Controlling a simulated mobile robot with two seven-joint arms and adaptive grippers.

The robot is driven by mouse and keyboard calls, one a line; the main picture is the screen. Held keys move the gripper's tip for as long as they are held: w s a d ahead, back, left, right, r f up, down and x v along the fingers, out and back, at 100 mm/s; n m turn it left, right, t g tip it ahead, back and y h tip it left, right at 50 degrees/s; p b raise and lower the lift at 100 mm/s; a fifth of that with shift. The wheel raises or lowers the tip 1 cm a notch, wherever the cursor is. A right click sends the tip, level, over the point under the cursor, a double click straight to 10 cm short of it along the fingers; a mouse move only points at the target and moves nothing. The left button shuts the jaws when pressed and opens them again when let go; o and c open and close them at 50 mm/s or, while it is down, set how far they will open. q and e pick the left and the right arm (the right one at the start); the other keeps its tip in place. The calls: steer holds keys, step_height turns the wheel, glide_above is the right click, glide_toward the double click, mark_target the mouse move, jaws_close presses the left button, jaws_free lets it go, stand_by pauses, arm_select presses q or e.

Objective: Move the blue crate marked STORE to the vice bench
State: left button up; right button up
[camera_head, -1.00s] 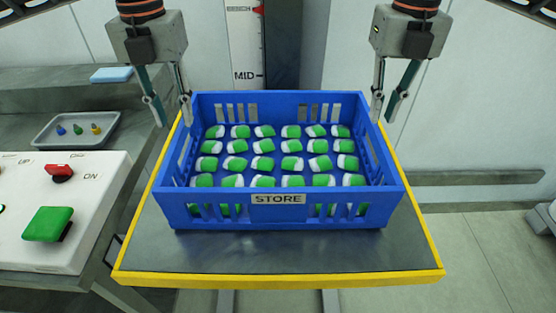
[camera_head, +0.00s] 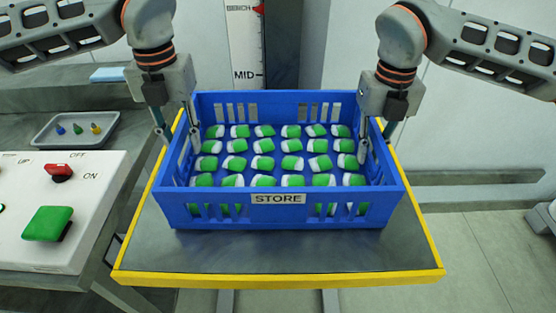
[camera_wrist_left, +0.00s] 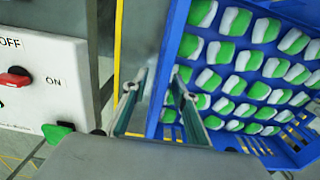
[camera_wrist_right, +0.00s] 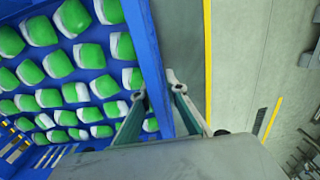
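The blue crate marked STORE (camera_head: 220,210) sits upright on a yellow-edged grey platform (camera_head: 280,258). It holds rows of green-and-white pieces. My left gripper (camera_head: 175,138) is at the crate's left wall, one finger outside and one inside; the left wrist view shows its open fingers (camera_wrist_left: 154,85) astride the wall. My right gripper (camera_head: 376,142) is at the right wall in the same way, and the right wrist view shows its fingers (camera_wrist_right: 155,88) apart on either side of the wall. Whether either finger touches the wall cannot be told. I cannot identify the vice bench.
A white control box (camera_head: 75,180) with a red switch and green button stands on the left bench. A grey tray (camera_head: 75,140) with small coloured items lies behind it. A vertical scale marked MID (camera_head: 243,50) stands behind the crate.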

mark_target(377, 129)
arm_select(q)
steer(key=c, duration=0.4)
arm_select(e)
jaws_close()
arm_select(q)
jaws_close()
